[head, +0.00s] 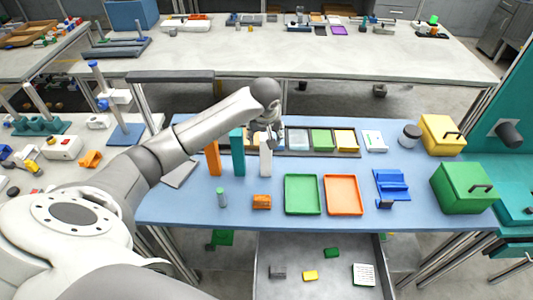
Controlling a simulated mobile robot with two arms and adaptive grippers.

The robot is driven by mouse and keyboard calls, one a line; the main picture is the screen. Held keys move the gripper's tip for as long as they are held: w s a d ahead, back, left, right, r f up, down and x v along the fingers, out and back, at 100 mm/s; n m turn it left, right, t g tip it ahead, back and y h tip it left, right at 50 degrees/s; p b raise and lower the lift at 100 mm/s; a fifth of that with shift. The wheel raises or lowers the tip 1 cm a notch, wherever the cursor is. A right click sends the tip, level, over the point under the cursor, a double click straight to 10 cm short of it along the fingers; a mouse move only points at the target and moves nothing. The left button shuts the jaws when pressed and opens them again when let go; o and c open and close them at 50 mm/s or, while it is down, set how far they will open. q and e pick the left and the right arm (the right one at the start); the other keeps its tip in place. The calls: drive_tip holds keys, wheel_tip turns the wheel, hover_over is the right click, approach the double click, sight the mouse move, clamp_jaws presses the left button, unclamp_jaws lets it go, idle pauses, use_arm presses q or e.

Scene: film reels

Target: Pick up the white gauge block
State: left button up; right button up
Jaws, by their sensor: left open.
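The white gauge block (265,161) stands upright on the blue worktop (330,220), at the right end of a short row of upright blocks. My left gripper (266,137) is directly over the block's upper end, open, with its fingers pointing down. Its fingers partly cover the block's top, and I cannot tell whether they touch it. A teal block (238,155) stands just left of the white one, and an orange block (213,160) stands left of that. My right gripper is not in view.
Green (302,194) and orange (343,195) trays lie right of the block. A small orange piece (262,201) and a green-grey cylinder (221,198) stand in front. A dark rack of coloured compartments (299,140) lies behind right. Yellow (441,134) and green (463,187) boxes stand far right.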

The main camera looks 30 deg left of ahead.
sight(266, 138)
use_arm(q)
drive_tip(key=shift+w+a+f, duration=0.1)
drive_tip(key=shift+w+f, duration=0.15)
drive_tip(key=shift+f, duration=0.35)
drive_tip(key=p+x, duration=0.1)
drive_tip(key=x, duration=0.3)
drive_tip(key=shift+w+r+p, duration=0.1)
drive_tip(key=shift+p, duration=0.3)
drive_tip(key=shift+w+f, duration=0.1)
drive_tip(key=shift+f, duration=0.2)
drive_tip(key=shift+w+a+f, duration=0.1)
drive_tip(key=shift+w+f, duration=0.05)
drive_tip(key=shift+f, duration=0.2)
drive_tip(key=shift+c, duration=1)
drive_tip(key=c, duration=0.7)
clamp_jaws()
drive_tip(key=shift+r, duration=0.1)
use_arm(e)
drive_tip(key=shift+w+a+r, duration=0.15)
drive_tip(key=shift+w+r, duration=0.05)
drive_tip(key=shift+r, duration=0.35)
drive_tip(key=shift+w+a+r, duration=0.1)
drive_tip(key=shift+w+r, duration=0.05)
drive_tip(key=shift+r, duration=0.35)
